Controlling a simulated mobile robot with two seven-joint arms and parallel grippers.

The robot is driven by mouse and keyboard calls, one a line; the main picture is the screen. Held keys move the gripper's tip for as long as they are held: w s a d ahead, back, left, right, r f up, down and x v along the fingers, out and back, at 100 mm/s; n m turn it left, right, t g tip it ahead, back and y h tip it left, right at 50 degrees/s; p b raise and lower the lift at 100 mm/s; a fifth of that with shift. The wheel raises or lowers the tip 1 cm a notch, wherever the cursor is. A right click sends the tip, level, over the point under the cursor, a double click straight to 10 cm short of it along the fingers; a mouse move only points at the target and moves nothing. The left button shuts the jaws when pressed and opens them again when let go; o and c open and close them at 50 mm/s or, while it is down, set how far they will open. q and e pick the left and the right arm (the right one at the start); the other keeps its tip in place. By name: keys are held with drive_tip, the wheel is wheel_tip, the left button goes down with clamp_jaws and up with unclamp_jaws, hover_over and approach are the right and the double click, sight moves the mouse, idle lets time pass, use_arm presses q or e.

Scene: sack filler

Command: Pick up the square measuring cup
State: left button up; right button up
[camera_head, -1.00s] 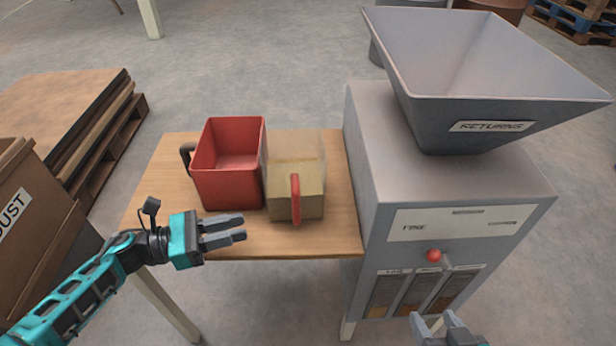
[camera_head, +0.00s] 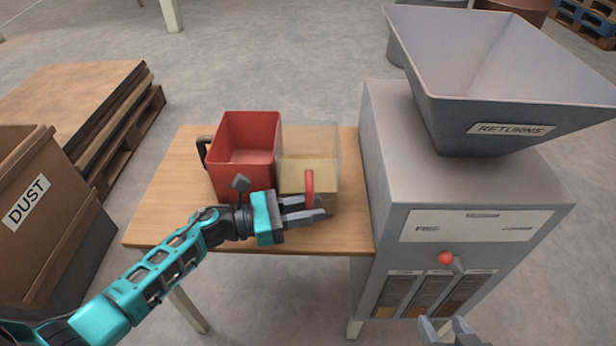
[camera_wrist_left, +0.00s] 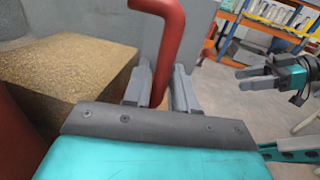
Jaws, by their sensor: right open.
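The square measuring cup (camera_head: 322,155) is a clear box partly filled with tan material, with a red upright handle (camera_head: 309,184) on its near side. It stands on the wooden table. The tan contents (camera_wrist_left: 60,75) and the red handle (camera_wrist_left: 172,30) also show in the left wrist view. My left gripper (camera_head: 322,206) is at the handle; its two fingers (camera_wrist_left: 160,85) stand apart on either side of the handle's lower part. Whether they touch it is unclear. My right gripper (camera_head: 441,322) is open and empty at the bottom edge, in front of the grey machine.
A red bin with a black handle (camera_head: 245,150) stands just left of the cup, close beside it. The grey machine (camera_head: 465,195) with a RETURNS hopper (camera_head: 500,85) is at the table's right edge. The table's left part (camera_head: 170,205) is bare. A DUST box (camera_head: 35,200) stands far left.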

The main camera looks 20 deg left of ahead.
use_arm(q)
clamp_jaws()
idle(0.4)
drive_tip(key=shift+w+r, duration=0.1)
drive_tip(key=shift+r, duration=0.05)
